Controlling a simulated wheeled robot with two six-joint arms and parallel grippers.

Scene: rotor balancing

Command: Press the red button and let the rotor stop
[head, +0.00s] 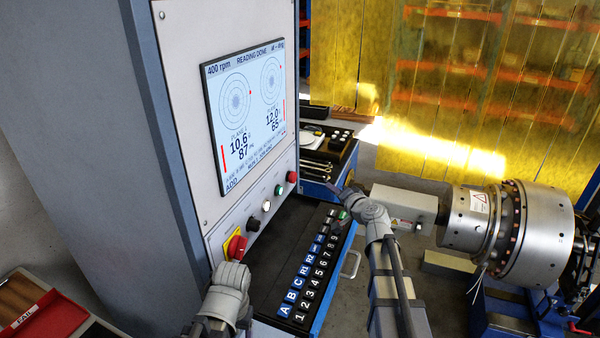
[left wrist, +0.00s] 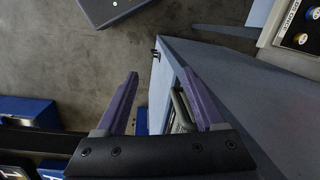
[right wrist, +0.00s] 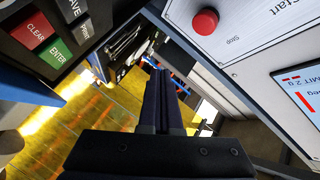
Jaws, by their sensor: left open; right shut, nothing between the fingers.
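The red stop button (head: 292,176) sits at the right end of a row on the console front. In the right wrist view the red button (right wrist: 205,21) stands out above the word "Stop". My right gripper (head: 334,188) is shut and empty, right of the button and apart from it. Its closed fingers (right wrist: 160,75) also show in the right wrist view. The steel rotor (head: 535,235) is mounted at the right; a still picture cannot show whether it spins. The screen (head: 245,115) reads 400 rpm and "READING DONE". My left gripper (left wrist: 160,85) is open and empty over the floor.
A green button (head: 279,190), a pale button (head: 266,205) and a dark knob (head: 253,224) line the panel. A red rotary switch (head: 236,246) is nearest. A keypad (head: 315,265) lies below. A red "FAIL" tray (head: 45,318) is at lower left.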

